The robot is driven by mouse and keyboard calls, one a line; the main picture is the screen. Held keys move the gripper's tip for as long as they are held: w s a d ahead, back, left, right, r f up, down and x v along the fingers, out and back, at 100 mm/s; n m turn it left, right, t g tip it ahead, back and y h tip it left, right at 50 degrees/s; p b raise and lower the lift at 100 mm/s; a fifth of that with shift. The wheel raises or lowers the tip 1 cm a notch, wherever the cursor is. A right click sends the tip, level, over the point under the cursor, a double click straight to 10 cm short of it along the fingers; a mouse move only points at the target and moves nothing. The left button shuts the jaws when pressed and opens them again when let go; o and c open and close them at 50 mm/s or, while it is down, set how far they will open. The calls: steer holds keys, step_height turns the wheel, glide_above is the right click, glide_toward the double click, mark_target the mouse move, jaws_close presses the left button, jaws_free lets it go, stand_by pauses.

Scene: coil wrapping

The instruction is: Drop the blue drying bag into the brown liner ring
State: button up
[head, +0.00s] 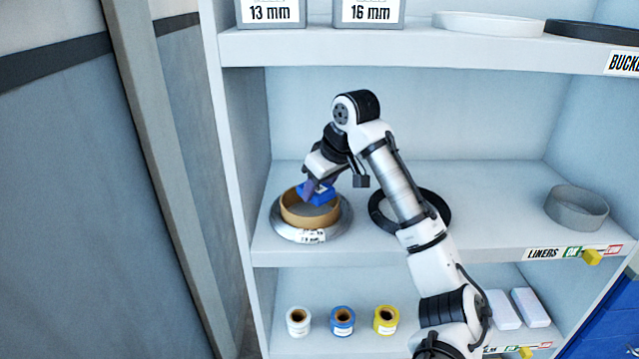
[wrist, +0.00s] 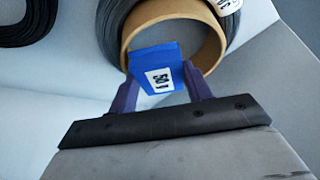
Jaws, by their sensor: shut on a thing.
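The blue drying bag (head: 318,196) is held between the fingers of my gripper (head: 322,186). In the wrist view the bag (wrist: 155,70) has a white label, and my purple fingertips (wrist: 163,88) are shut on its sides. The brown liner ring (head: 308,218) stands on the middle shelf, inside a grey coil (head: 340,226). The bag overlaps the ring's opening in both views; its exact height over the rim is hard to tell. In the wrist view the ring (wrist: 213,50) is partly hidden behind the bag.
A black coil (head: 440,212) lies right of the ring, partly behind my arm. A grey ring (head: 577,208) stands at the shelf's right. The upper shelf (head: 330,50) runs above my arm. Blue, white and yellow rolls (head: 342,321) stand on the shelf below.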

mark_target(328, 193)
steer(key=o, duration=1.1)
steer(key=shift+f, duration=0.1)
steer(key=shift+c, duration=0.2)
steer(key=b+v, duration=0.1)
steer(key=v, duration=0.4)
steer(key=shift+s+d, duration=0.1)
steer(key=shift+d, duration=0.05)
steer(key=s+d+b, duration=0.1)
steer(key=s+d, duration=0.7)
steer(key=shift+s, duration=0.2)
steer(key=shift+d, duration=0.15)
